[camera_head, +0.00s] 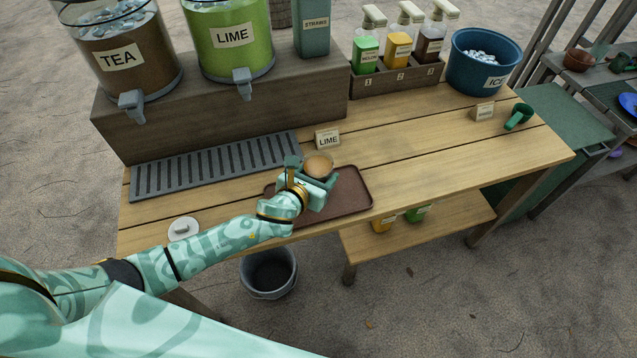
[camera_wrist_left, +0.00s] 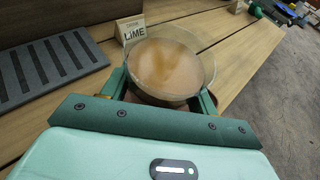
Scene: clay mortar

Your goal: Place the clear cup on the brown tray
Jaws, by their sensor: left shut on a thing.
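The clear cup (camera_head: 318,165) holds a brownish drink and is upright between the fingers of my left gripper (camera_head: 313,178). In the left wrist view the cup (camera_wrist_left: 168,68) sits between the fingers of the gripper (camera_wrist_left: 165,92), which is shut on it. The brown tray (camera_head: 352,192) lies on the wooden table, and the cup is over its left part. I cannot tell whether the cup's base touches the tray, as the gripper hides it. My right gripper is not in view.
A LIME card (camera_head: 328,139) stands just behind the tray. A grey drip grate (camera_head: 215,165) lies to the left, below the tea (camera_head: 122,50) and lime (camera_head: 228,40) dispensers. A white lid (camera_head: 184,229) is near the front edge.

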